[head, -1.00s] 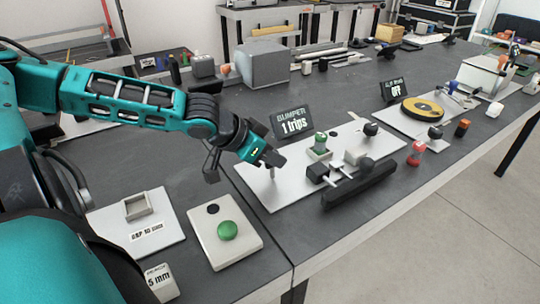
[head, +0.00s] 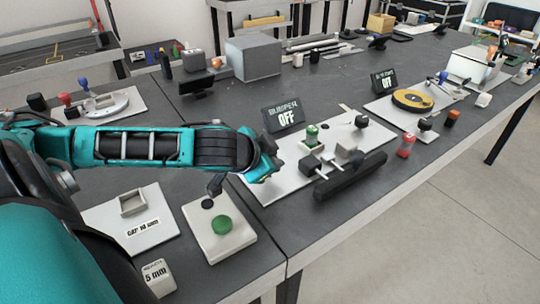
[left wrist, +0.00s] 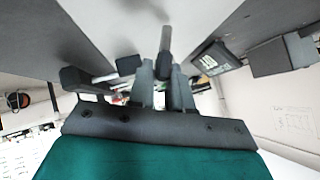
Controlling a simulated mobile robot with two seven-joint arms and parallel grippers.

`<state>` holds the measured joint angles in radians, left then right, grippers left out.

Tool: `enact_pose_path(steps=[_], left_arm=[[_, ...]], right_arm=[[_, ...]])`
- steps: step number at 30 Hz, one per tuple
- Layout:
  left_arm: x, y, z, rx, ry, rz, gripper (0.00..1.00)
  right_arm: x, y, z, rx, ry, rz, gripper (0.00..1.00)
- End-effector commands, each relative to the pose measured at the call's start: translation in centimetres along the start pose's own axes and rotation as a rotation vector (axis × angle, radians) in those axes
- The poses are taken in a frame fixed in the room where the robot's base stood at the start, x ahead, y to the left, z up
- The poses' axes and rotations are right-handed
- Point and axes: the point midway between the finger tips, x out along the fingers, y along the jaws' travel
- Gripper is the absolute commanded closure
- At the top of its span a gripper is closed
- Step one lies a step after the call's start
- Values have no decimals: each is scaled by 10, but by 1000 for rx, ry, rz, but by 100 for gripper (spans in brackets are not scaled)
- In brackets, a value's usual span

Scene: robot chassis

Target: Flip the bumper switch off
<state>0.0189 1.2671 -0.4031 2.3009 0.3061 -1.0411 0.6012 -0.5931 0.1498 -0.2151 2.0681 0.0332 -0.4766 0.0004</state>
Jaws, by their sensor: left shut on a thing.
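The bumper display (head: 285,118) stands behind a light plate (head: 262,194) and reads OFF. It also shows in the left wrist view (left wrist: 210,57). My left gripper (head: 270,166) is over the left end of this plate. In the left wrist view its fingers (left wrist: 166,76) are shut on the grey switch lever (left wrist: 165,45), a thin rod standing from the plate. In the head view the gripper hides the lever. The long black bumper bar (head: 350,176) lies along the plate's front edge. My right gripper is not in view.
A green knob (head: 312,130) stands mid-plate and a black knob (head: 361,121) at its right. A pale box with a green button (head: 221,224) sits in front of my left gripper.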

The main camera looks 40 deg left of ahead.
Motion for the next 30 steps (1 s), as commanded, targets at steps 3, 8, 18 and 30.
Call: enact_pose_path(steps=[3, 8, 18, 30], left_arm=[[0, 2, 2, 8, -5, -4, 100], [0, 2, 2, 9, -5, -5, 100], [0, 2, 2, 8, -5, -3, 66], [-5, 1, 1, 9, -3, -5, 60]], right_arm=[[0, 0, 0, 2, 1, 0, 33], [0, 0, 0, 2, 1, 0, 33], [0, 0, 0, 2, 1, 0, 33], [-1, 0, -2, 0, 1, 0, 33]])
